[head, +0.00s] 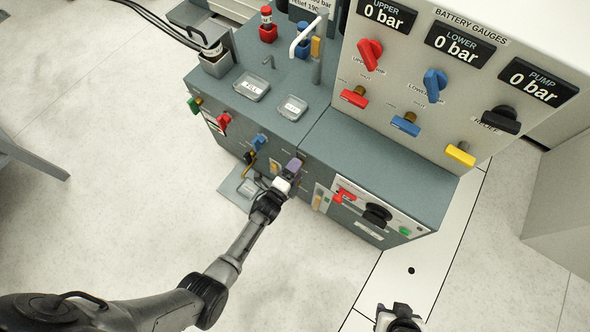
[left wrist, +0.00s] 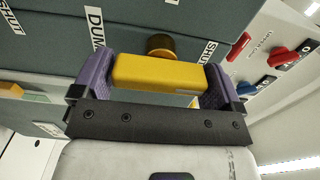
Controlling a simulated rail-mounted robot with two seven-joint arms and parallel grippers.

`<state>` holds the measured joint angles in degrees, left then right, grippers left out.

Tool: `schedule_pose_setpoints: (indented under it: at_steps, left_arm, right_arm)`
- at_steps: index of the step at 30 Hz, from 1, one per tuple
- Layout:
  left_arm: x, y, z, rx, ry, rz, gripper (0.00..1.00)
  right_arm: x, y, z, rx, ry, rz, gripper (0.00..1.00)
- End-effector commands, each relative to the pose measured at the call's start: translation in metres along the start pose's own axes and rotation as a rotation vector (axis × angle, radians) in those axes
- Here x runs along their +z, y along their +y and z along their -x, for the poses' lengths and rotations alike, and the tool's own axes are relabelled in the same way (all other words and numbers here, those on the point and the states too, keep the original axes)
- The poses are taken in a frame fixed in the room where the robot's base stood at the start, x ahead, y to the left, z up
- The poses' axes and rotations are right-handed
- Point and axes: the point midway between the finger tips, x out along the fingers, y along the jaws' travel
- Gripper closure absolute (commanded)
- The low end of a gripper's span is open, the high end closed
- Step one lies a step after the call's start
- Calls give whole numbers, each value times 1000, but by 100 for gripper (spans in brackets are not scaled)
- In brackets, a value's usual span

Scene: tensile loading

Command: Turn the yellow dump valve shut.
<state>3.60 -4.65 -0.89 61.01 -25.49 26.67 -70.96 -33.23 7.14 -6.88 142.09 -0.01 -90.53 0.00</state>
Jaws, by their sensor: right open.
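The yellow dump valve handle (left wrist: 160,73) sits on a dark brass stem on the grey cabinet front in the left wrist view. A label partly reading DUMP (left wrist: 95,28) is up and left of it, and SHUT labels are on both sides. My left gripper (left wrist: 163,84) has its purple fingers at the two ends of the handle, seemingly touching both. In the head view my left gripper (head: 287,180) is at the cabinet front and largely covers the valve. My right gripper (head: 400,312) is open and empty at the bottom edge, away from the cabinet.
Red (head: 223,121) and blue (head: 259,142) valve handles are on the same cabinet front, left of my gripper. A panel with a black knob (head: 377,214) is to the right. The gauge panel (head: 440,75) above reads 0 bar on all displays. The floor in front is clear.

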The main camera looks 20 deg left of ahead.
Motion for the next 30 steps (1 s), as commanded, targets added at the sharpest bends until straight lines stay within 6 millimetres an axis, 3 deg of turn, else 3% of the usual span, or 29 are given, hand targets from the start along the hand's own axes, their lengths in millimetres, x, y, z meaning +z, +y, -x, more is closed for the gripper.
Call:
schedule_pose_setpoints:
  at_steps: [9, 14, 30]
  left_arm:
    - [0, 0, 1, 0, 0, 0, 0]
    - [0, -1, 13, 2, 0, 1, 0]
    - [0, -2, 111, 3, 0, 0, 0]
  right_arm:
    - [0, 0, 0, 0, 0, 0, 57]
    - [-2, 0, 7, -1, 0, -1, 57]
    - [-13, -1, 38, -6, 1, -8, 57]
